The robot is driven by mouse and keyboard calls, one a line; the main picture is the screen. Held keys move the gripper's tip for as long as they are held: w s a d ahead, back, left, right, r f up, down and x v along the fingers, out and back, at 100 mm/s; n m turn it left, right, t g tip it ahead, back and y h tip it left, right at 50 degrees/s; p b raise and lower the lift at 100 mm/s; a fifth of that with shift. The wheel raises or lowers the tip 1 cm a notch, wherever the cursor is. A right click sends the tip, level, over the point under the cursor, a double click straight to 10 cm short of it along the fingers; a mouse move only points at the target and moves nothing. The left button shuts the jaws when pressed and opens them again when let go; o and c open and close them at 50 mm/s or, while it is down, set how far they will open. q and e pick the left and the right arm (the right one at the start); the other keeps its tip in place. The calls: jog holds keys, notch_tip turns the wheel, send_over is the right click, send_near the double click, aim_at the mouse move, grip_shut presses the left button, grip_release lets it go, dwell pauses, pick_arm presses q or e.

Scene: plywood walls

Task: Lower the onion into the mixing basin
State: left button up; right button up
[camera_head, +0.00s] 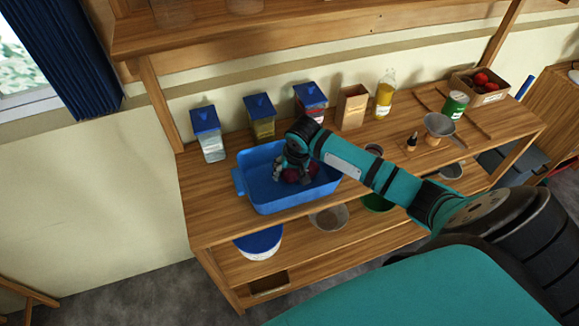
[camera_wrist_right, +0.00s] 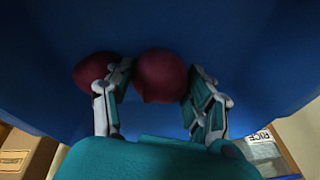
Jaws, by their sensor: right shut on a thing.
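The blue mixing basin (camera_head: 262,201) stands on the left part of the wooden worktop. My right gripper (camera_head: 284,172) reaches down inside it from the right. In the right wrist view the gripper (camera_wrist_right: 160,84) is shut on a round dark red onion (camera_wrist_right: 160,74), with one finger on each side. A second dark red onion (camera_wrist_right: 93,70) lies in the basin, just beyond the left finger in that view. In the head view the dark red onions (camera_head: 296,176) are partly hidden by the gripper. I cannot tell whether the held onion touches the basin floor. My left gripper is not in view.
Blue-lidded containers (camera_head: 208,134), a cardboard box (camera_head: 351,107) and an oil bottle (camera_head: 384,94) stand behind the basin. A sieve (camera_head: 438,125), a green can (camera_head: 455,104) and a box of red produce (camera_head: 480,87) are at the right. A shelf (camera_head: 330,30) overhangs the back.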

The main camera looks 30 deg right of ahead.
jog(key=shift+f, duration=0.4)
dwell(0.5)
jog(key=o, duration=1.3)
jog(key=v, duration=1.2)
jog(key=shift+s, duration=0.1)
